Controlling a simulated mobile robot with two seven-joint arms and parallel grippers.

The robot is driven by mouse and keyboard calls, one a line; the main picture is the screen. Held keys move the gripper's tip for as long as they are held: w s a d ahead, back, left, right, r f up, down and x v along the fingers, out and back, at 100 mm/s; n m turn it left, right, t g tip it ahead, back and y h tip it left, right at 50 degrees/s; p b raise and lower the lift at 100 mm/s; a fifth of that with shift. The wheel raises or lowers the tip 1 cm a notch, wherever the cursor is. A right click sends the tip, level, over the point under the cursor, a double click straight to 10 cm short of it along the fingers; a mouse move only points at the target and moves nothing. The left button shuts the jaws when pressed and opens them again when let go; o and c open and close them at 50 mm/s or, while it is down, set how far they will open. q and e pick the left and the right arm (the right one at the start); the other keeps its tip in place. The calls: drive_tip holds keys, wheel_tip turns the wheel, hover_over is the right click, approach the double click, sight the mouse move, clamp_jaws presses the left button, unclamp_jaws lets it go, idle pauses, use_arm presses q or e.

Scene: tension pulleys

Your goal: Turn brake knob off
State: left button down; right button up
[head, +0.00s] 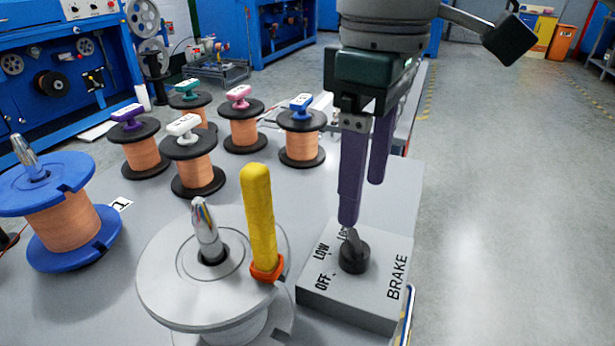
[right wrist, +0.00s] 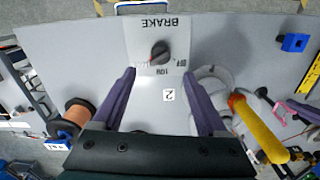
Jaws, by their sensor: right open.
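The grey brake box (head: 345,305) stands at the table's right front edge, marked BRAKE, OFF and LOW, with another label partly hidden by my finger. Its black knob (head: 354,256) sits on top. The knob's ridge seems to point away from OFF, toward the partly hidden label. My right gripper (head: 362,202) is open, with purple fingers pointing down just above the knob's far side. In the right wrist view the knob (right wrist: 159,53) lies ahead of and between the two open fingertips (right wrist: 159,74), with nothing held. My left gripper is not in view.
A grey disc (head: 175,285) with a metal spindle and an upright yellow handle (head: 260,215) stand just left of the box. A blue copper spool (head: 65,225) is at left. Several black copper spools (head: 195,165) stand behind. Open floor lies at right.

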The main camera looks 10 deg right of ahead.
sight(357, 242)
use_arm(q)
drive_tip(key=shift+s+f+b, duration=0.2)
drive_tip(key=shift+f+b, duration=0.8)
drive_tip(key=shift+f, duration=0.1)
use_arm(e)
wheel_tip(357, 242, down, 8)
drive_tip(key=shift+s+r, duration=0.15)
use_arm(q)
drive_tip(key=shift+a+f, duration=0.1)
use_arm(e)
drive_tip(key=shift+f, duration=0.5)
clamp_jaws()
